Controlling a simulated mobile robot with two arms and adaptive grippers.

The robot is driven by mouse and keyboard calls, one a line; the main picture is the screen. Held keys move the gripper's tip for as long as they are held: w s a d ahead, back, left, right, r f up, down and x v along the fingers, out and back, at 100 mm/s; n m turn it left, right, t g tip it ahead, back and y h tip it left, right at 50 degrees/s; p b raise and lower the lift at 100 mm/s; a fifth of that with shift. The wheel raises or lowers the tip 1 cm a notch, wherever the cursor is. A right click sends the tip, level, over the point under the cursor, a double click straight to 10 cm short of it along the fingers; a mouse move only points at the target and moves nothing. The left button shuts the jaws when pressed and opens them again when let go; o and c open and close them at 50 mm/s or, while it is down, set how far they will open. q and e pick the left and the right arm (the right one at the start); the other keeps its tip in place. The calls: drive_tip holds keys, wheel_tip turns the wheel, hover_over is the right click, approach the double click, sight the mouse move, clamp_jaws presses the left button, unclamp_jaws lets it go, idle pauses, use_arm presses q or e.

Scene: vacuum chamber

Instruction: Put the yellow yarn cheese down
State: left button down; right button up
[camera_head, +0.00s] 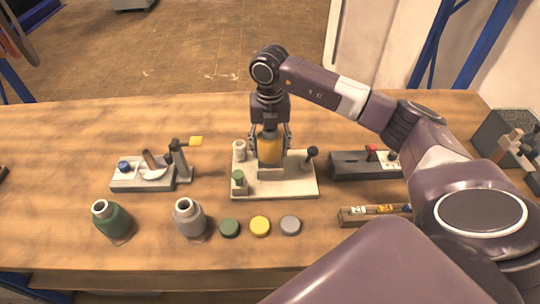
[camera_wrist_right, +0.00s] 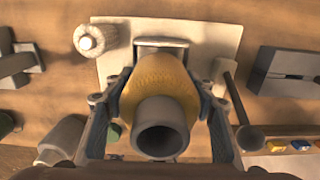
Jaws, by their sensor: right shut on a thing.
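The yellow yarn cheese (camera_head: 270,151) is in my right gripper (camera_head: 270,140), which points down over the pale fixture (camera_head: 292,188) on the table. In the right wrist view, the two fingers of my right gripper (camera_wrist_right: 160,112) close on either side of the yellow yarn cheese (camera_wrist_right: 157,75), and its grey tube end faces the camera. The yarn cheese is upright above the fixture's back middle, behind a small pale block. I cannot tell whether its bottom touches the fixture. My left gripper is not in view.
On the fixture are a white spool (camera_head: 240,150), a green-topped peg (camera_head: 239,178) and a black-knobbed lever (camera_head: 312,153). A green bottle (camera_head: 110,220), a grey bottle (camera_head: 188,217) and three coloured discs (camera_head: 260,226) stand in front. A dark device (camera_head: 350,165) is at right. The back-left table is clear.

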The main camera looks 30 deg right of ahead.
sight(270, 158)
wheel_tip(270, 158, down, 4)
drive_tip(key=shift+f+p, duration=0.1)
drive_tip(key=shift+p, duration=0.4)
drive_tip(key=shift+f, duration=0.2)
drive_tip(key=shift+f, duration=0.2)
drive_tip(key=o, duration=1.3)
drive_tip(key=shift+c, duration=0.2)
drive_tip(key=shift+r, duration=0.1)
